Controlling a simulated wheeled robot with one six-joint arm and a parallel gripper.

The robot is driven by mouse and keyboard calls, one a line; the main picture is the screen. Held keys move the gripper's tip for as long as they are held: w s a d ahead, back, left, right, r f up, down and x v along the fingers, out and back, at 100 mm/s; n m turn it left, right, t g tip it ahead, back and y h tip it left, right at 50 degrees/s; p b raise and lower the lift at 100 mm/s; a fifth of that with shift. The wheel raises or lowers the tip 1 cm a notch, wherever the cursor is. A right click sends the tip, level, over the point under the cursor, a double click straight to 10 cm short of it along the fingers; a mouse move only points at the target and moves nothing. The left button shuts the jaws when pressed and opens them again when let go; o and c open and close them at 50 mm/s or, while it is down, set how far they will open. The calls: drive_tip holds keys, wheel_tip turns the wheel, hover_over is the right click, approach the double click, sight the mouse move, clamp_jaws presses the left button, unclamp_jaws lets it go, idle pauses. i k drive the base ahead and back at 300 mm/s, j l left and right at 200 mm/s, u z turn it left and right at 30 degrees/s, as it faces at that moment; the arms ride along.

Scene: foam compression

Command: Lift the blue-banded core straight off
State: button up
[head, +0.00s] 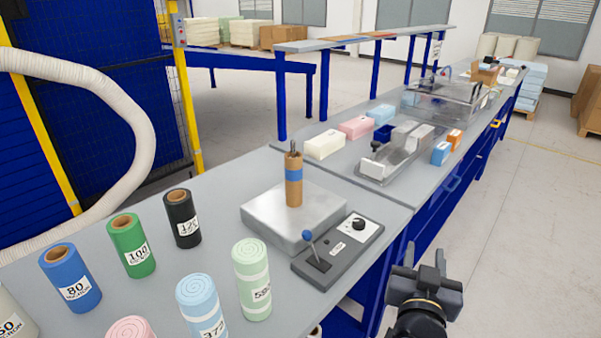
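The blue-banded core (294,190) is a brown cardboard tube with a blue band near its middle. It stands upright on a grey metal block (325,212), and a dark metal tip shows at its top. Whether it fits around a spindle below is hidden. My gripper (425,260) is at the lower right, beyond the bench's front edge and apart from the core. Its two fingers are spread with nothing between them.
A control box (338,252) with a blue-knobbed lever (307,237) sits in front of the block. Green (131,245), blue (70,276) and black (182,218) rolls stand at left. Pale green (252,280) and light-blue (202,308) foam rolls stand nearer.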

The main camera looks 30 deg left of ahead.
sight(293, 167)
drive_tip(key=i+u, duration=0.1)
drive_tip(key=i, duration=0.4)
drive_tip(key=i+l, duration=0.15)
drive_tip(key=i, duration=0.35)
drive_tip(key=i+l+u, duration=0.15)
drive_tip(key=i, duration=0.35)
drive_tip(key=i+u, duration=0.1)
drive_tip(key=u, duration=1.6)
